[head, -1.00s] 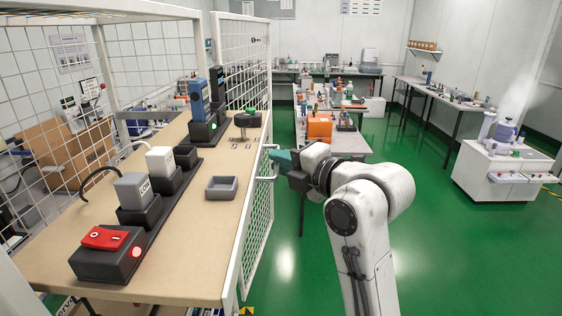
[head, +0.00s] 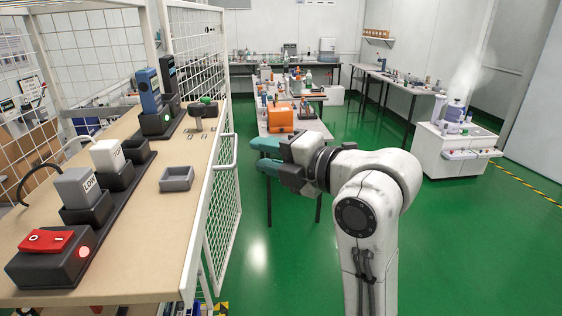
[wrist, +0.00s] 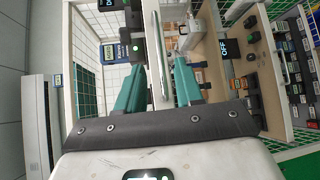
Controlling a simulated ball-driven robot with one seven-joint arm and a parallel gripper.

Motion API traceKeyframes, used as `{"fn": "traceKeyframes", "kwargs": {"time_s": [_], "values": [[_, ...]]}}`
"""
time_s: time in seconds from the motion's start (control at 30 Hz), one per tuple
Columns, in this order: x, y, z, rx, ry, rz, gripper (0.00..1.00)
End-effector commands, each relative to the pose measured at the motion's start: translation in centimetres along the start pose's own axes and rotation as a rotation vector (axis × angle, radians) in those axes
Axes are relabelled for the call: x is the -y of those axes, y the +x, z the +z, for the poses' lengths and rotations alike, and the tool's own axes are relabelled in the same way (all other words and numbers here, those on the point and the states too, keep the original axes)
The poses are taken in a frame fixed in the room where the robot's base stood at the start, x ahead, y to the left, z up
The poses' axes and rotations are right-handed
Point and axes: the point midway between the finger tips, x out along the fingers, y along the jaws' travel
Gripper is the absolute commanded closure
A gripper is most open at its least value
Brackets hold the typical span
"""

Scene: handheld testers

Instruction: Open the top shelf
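The shelf is a tan-topped bench (head: 150,215) with a white wire-mesh cage, on the left of the head view. A mesh door or panel (head: 222,205) hangs along its right side, with a white bar handle (head: 232,151) near its upper edge. My gripper (head: 254,154) has two teal fingers spread apart and sits just right of the handle, with a gap between them. In the wrist view the open fingers (wrist: 158,85) show a pale upright bar (wrist: 157,50) between them; I cannot tell whether it is the handle.
On the bench stand a red-switch box (head: 48,245), a grey LOW block (head: 76,188), a blue tester (head: 150,100) and a small grey tray (head: 177,179). A table with an orange box (head: 279,117) stands behind my gripper. Green floor (head: 290,270) is clear around my arm.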

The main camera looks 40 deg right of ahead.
Motion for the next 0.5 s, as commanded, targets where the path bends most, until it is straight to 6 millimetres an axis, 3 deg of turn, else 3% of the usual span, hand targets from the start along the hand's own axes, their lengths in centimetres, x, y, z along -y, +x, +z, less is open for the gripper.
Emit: {"fn": "traceKeyframes", "kwargs": {"time_s": [0.07, 0.5], "values": [[-0.30, -1.39, 0.01, -0.001, 0.001, -0.001, 0.64], [-0.71, -1.79, -0.03, -0.017, 0.008, 0.003, 0.64]]}}
